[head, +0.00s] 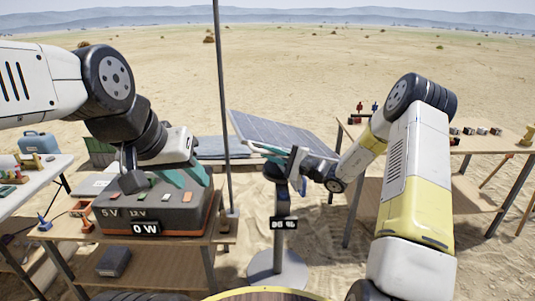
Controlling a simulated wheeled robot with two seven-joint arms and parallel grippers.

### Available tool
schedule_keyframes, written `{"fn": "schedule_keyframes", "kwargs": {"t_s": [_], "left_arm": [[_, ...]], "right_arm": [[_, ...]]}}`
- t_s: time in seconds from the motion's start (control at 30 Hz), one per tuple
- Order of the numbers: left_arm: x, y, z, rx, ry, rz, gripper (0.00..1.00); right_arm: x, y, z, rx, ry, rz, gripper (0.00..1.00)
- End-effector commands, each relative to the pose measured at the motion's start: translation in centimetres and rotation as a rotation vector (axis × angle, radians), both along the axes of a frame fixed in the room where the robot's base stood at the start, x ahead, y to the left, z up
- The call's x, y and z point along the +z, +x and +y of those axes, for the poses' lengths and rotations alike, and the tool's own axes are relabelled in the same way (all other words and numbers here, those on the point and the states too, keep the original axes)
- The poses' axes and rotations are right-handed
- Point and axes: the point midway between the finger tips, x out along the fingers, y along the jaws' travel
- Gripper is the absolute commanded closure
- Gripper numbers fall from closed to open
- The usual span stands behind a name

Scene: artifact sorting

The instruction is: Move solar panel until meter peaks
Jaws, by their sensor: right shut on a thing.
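The blue-grey solar panel (276,132) sits tilted on top of a grey post (281,215) with a round base. My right gripper (290,162) is shut at the panel's near edge; the exact part gripped is hard to make out. A small display (284,223) on the post shows a percentage, perhaps 96 or 36. The dark power box (170,207) stands on the wooden bench at left, and its meter (146,228) reads 0 W. My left gripper (188,176) hangs over the box's top, its teal fingers apart and apparently empty.
A thin dark pole (222,100) rises between the box and the panel. A white table (40,185) with small tools is at far left. A wooden table (490,143) with small items is at right. Open sand lies behind.

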Motion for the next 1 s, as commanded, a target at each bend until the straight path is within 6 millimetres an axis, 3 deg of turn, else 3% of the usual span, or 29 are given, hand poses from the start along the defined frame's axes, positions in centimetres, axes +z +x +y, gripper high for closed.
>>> {"fn": "schedule_keyframes", "kwargs": {"t_s": [0.07,0.1,0.17,0.57,1.0], "left_arm": [[0.0,0.0,0.0,0.0,0.0,0.0,0.64],[0.0,0.0,0.0,0.0,0.0,0.0,0.64],[0.0,0.0,0.0,0.0,0.0,0.0,0.64],[0.0,0.0,0.0,0.0,0.0,0.0,0.64],[0.0,0.0,0.0,0.0,0.0,0.0,0.64]], "right_arm": [[-0.1,0.0,-0.1,-0.001,-0.001,0.001,1.0],[-0.1,0.0,0.0,-0.001,-0.001,0.001,0.78],[-0.1,0.0,0.0,-0.001,-0.003,0.001,0.66],[-0.1,-0.3,-0.6,-0.002,-0.003,0.001,0.65],[-0.8,-3.5,-6.2,-0.002,-0.003,0.001,0.65]]}}
